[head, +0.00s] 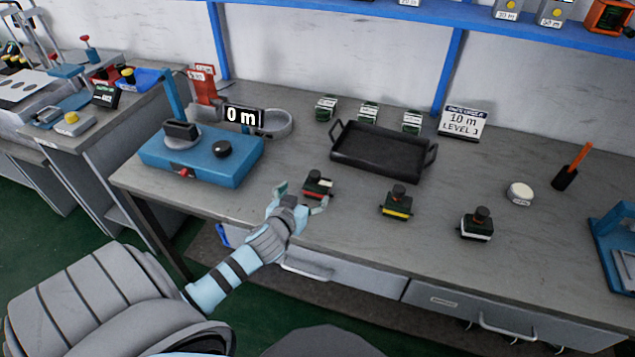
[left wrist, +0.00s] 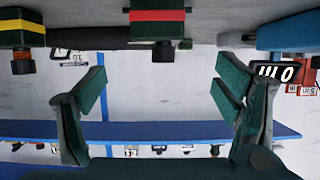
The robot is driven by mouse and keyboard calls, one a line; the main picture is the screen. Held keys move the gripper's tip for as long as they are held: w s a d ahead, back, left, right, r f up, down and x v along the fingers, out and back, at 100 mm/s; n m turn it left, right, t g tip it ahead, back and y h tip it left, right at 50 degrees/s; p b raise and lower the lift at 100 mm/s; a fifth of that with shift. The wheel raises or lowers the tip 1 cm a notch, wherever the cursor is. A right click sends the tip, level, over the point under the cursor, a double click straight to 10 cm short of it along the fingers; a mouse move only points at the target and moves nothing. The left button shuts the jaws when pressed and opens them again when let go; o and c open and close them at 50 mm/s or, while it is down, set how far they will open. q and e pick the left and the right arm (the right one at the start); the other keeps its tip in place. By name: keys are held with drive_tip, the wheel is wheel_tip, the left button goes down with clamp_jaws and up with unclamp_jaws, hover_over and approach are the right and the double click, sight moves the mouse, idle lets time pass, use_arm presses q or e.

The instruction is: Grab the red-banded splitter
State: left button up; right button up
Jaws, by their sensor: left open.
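The red-banded splitter (head: 317,186) is a small dark green block with a red band and a black knob on top. It sits on the grey workbench (head: 350,225) near its front edge. My left gripper (head: 302,197) is open just in front of it, one finger at each side, and its fingers hide part of the block. In the left wrist view, which is upside down, the splitter (left wrist: 157,16) is centred beyond the open gripper (left wrist: 162,85), with nothing between the fingers. My right gripper is not in view.
A yellow-banded splitter (head: 397,205) and a white-banded one (head: 476,226) stand to the right. A black tray (head: 378,153) lies behind. A blue device (head: 200,160) with a "0 m" display (head: 243,116) is on the left. Bench space between the splitters is clear.

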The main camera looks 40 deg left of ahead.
sight(316, 184)
use_arm(q)
drive_tip(key=b+x, duration=0.1)
drive_tip(key=x, duration=0.3)
drive_tip(key=b+x, duration=0.1)
drive_tip(key=x, duration=0.6)
drive_tip(key=shift+w+d+f+b, duration=0.1)
drive_tip(key=shift+w+f+b, duration=0.1)
drive_tip(key=shift+f+b, duration=0.3)
drive_tip(key=c, duration=1.3)
